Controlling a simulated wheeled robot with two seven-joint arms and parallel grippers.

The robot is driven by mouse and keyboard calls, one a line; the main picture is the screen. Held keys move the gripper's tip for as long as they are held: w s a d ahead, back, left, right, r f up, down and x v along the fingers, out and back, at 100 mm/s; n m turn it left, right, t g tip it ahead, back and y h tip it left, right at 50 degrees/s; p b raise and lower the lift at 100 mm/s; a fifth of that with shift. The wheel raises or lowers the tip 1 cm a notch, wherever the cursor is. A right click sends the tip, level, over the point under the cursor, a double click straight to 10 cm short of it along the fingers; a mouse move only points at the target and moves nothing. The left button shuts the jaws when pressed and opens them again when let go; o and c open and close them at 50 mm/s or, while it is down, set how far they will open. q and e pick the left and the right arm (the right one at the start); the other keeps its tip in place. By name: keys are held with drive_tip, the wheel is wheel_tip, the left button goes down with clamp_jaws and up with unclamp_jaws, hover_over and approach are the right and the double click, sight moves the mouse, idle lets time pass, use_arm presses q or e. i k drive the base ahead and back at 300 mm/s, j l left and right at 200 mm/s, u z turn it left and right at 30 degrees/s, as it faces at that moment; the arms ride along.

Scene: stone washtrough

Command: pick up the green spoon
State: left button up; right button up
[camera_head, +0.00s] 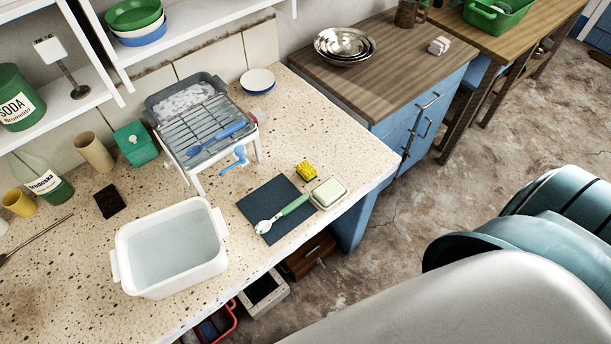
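The green spoon (283,214) has a green handle and a pale bowl. It lies across a dark blue-grey mat (259,197) near the front edge of the speckled counter. Its bowl points to the lower left and its handle to the upper right, where the end reaches a pale green-rimmed dish (330,192). I cannot tell whether the handle touches the dish. Neither of my grippers is in view.
A white tub of water (118,262) stands left of the mat. A yellow sponge (306,170) lies behind the spoon. A white-legged rack (257,148) holds a blue utensil (219,134); a blue brush-like item (236,158) lies in front.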

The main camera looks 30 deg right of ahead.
sight(299, 200)
drive_tip(key=z, duration=0.65)
